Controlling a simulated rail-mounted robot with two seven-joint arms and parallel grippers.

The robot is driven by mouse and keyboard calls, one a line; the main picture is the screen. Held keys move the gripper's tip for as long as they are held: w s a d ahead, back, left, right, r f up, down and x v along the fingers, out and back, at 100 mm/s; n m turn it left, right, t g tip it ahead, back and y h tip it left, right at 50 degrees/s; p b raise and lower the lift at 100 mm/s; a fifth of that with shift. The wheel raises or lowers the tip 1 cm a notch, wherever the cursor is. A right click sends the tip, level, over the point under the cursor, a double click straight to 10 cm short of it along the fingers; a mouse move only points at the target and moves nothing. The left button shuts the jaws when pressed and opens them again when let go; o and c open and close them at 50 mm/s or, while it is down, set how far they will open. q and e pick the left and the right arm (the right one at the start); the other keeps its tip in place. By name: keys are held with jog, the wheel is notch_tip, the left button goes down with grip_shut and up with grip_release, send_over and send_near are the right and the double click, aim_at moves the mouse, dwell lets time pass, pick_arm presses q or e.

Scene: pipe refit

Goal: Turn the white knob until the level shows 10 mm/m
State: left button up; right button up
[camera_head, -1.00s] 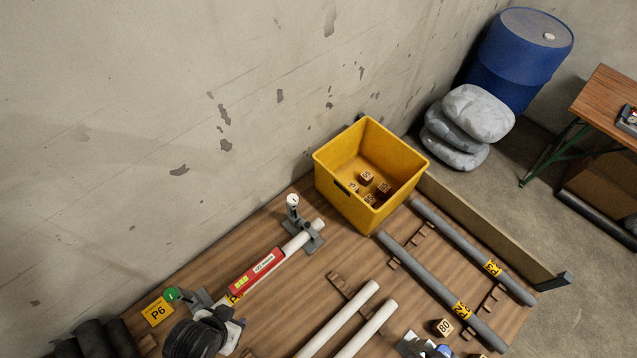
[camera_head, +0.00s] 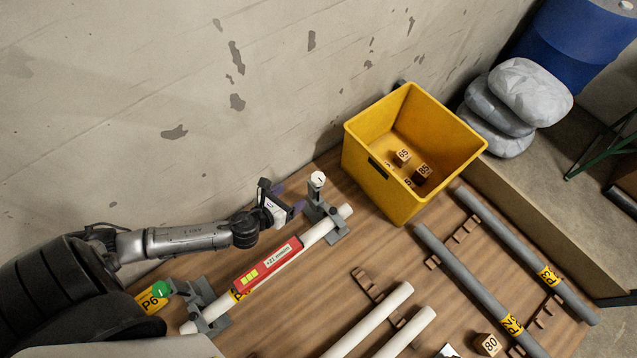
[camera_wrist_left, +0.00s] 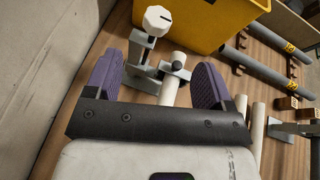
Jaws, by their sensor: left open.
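The white knob (camera_head: 317,179) sits on top of a grey stand at the far end of a white pipe (camera_head: 318,231). It also shows in the left wrist view (camera_wrist_left: 157,20), with a dark mark on its face. The red level (camera_head: 267,263) lies along the pipe; its display is too small to read surely. My left gripper (camera_head: 288,200) is open and empty, just left of the knob and apart from it. In the left wrist view its purple fingers (camera_wrist_left: 158,78) are spread, with the knob beyond them. My right gripper is not in view.
A green knob (camera_head: 160,289) stands at the pipe's near end beside the P6 label (camera_head: 152,303). A yellow crate (camera_head: 368,179) with wooden blocks stands just right of the white knob. Grey pipes (camera_head: 468,274) lie to the right. The concrete wall (camera_head: 130,100) is close behind.

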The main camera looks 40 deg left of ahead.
aim_at(318, 178)
pick_arm(q)
jog(key=shift+m, duration=0.7)
jog(key=x, duration=0.8)
jog(key=b+x, duration=0.1)
jog(key=x, duration=0.3)
jog(key=shift+w+f, duration=0.2)
jog(key=shift+f, duration=0.2)
jog(key=shift+w+f, duration=0.3)
jog(key=shift+w, duration=0.5)
jog(key=c, duration=0.9)
